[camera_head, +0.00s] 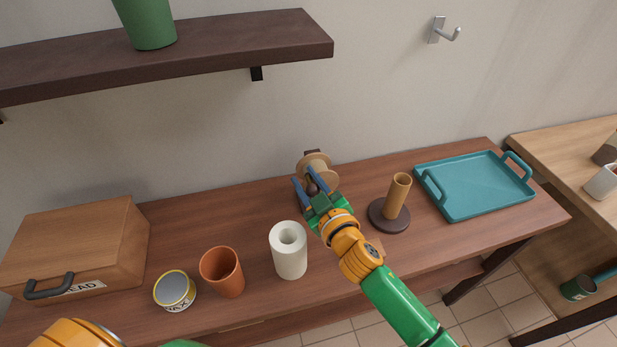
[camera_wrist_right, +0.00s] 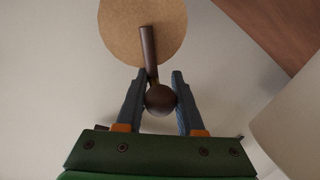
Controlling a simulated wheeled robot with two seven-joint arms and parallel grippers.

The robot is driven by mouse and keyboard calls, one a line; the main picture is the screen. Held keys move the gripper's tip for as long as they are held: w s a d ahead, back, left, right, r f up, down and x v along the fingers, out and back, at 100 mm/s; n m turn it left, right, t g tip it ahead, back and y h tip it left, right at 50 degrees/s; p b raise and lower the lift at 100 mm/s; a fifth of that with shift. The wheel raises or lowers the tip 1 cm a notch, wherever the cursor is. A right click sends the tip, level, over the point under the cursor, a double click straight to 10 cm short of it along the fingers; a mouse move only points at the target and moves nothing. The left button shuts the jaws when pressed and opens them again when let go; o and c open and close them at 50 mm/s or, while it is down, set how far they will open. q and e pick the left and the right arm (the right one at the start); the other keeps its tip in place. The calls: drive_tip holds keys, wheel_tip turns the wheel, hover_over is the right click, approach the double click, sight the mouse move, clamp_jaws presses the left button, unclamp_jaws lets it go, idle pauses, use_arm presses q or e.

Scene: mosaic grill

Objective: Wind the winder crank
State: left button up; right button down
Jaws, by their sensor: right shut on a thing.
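The winder (camera_head: 314,163) stands at the back of the brown table, a pale wooden spool on a dark support. Its round spool face (camera_wrist_right: 120,18) fills the top of the right wrist view. The dark brown crank arm (camera_wrist_right: 147,48) runs down from it to a round knob (camera_wrist_right: 160,100). My right gripper (camera_head: 311,182) is at the front of the winder, its two blue fingers on either side of the knob, shut on it. The gripper partly hides the crank in the head view. My left gripper is out of view; only part of my left arm shows at the lower left.
A white paper roll (camera_head: 289,252), orange cup (camera_head: 222,272), tin (camera_head: 175,290) and wooden bread box (camera_head: 85,240) stand left of my right arm. A holder with an upright post (camera_head: 397,196) and teal tray (camera_head: 470,187) are right. A shelf (camera_head: 230,42) overhangs the left side.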

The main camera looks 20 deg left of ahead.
idle(0.4)
drive_tip(key=c, duration=0.5)
unclamp_jaws()
drive_tip(key=shift+c, duration=0.2)
drive_tip(key=v, duration=0.7)
drive_tip(key=shift+p, duration=0.4)
